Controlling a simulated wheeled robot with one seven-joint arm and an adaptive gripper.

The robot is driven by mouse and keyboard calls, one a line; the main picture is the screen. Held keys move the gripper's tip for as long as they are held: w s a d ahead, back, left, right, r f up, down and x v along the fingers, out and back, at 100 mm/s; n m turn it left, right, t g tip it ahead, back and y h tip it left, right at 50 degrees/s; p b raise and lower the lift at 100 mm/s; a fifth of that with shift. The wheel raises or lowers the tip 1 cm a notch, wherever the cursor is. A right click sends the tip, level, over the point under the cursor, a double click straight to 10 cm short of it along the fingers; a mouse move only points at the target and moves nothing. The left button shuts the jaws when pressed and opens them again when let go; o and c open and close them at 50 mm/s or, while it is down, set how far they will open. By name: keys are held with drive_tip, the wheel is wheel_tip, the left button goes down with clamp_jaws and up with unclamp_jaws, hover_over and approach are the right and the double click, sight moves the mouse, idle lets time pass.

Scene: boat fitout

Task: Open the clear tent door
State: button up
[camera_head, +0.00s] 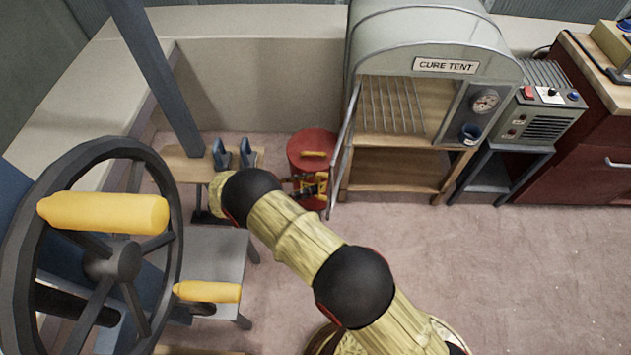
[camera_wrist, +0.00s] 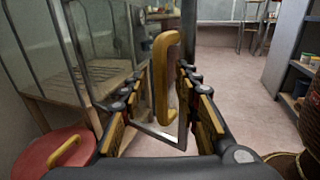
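The cure tent (camera_head: 446,66) is a grey rounded cabinet with a wooden shelf inside. Its clear door (camera_head: 345,140) shows almost edge-on in the head view, swung out from the left side of the opening. In the wrist view the door's grey frame (camera_wrist: 160,138) stands ahead, with a yellow handle (camera_wrist: 165,75) upright in front. My gripper (camera_head: 312,186) is low at the left of the door. In the wrist view my gripper (camera_wrist: 163,80) has its fingers apart, one on each side of the handle. I cannot tell whether either finger touches it.
A red lidded bin (camera_head: 308,146) stands close beside my gripper. A spoked wheel with yellow grips (camera_head: 112,258) is at the left. A grey control unit (camera_head: 545,118) stands right of the tent. The carpet (camera_head: 540,270) in front of the tent is clear.

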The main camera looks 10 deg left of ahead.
drive_tip(key=v, duration=0.8)
drive_tip(key=shift+a, duration=0.25)
drive_tip(key=shift+s, duration=0.1)
